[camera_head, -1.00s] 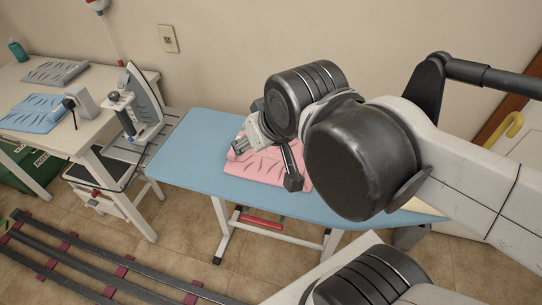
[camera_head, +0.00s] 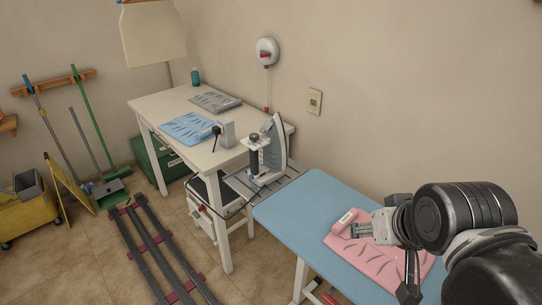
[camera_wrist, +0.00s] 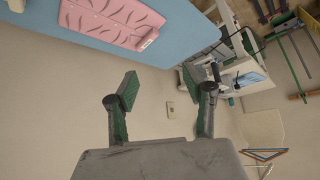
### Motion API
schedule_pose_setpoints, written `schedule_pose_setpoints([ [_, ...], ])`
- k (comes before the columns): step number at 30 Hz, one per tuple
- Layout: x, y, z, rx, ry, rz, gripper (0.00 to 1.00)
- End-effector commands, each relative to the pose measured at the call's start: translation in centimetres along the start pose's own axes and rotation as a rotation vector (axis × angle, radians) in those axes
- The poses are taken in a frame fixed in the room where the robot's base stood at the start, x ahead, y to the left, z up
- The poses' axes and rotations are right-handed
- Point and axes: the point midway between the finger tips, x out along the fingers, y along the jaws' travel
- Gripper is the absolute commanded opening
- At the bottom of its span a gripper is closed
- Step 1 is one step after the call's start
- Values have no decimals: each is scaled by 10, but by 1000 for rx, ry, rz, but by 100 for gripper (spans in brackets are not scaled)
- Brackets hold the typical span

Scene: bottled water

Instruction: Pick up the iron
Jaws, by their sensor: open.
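The iron (camera_head: 275,147) stands on its heel on the metal rest at the left end of the blue ironing board (camera_head: 300,205). Its grey soleplate faces right and its dark handle is on the left. My gripper (camera_head: 383,262) is over the board above a folded pink cloth (camera_head: 350,258), right of the iron and well apart from it. In the wrist view my gripper (camera_wrist: 159,83) has its two fingers spread with nothing between them. The iron cannot be made out clearly there, near the right finger.
A white table (camera_head: 180,135) behind the iron holds a blue folded cloth (camera_head: 190,127), a grey folded cloth (camera_head: 215,102) and a teal bottle (camera_head: 195,76). The wall is close behind the board. Dark rails (camera_head: 150,245) run along the floor. A yellow bucket (camera_head: 25,215) stands at far left.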

Motion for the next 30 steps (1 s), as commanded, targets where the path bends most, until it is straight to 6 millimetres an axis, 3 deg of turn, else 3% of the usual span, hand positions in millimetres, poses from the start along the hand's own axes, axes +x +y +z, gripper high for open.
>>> schedule_pose_setpoints([
  [23,0,0,-1,-1,0,-2,43],
  [30,20,-17,-28,-47,17,-67,43],
])
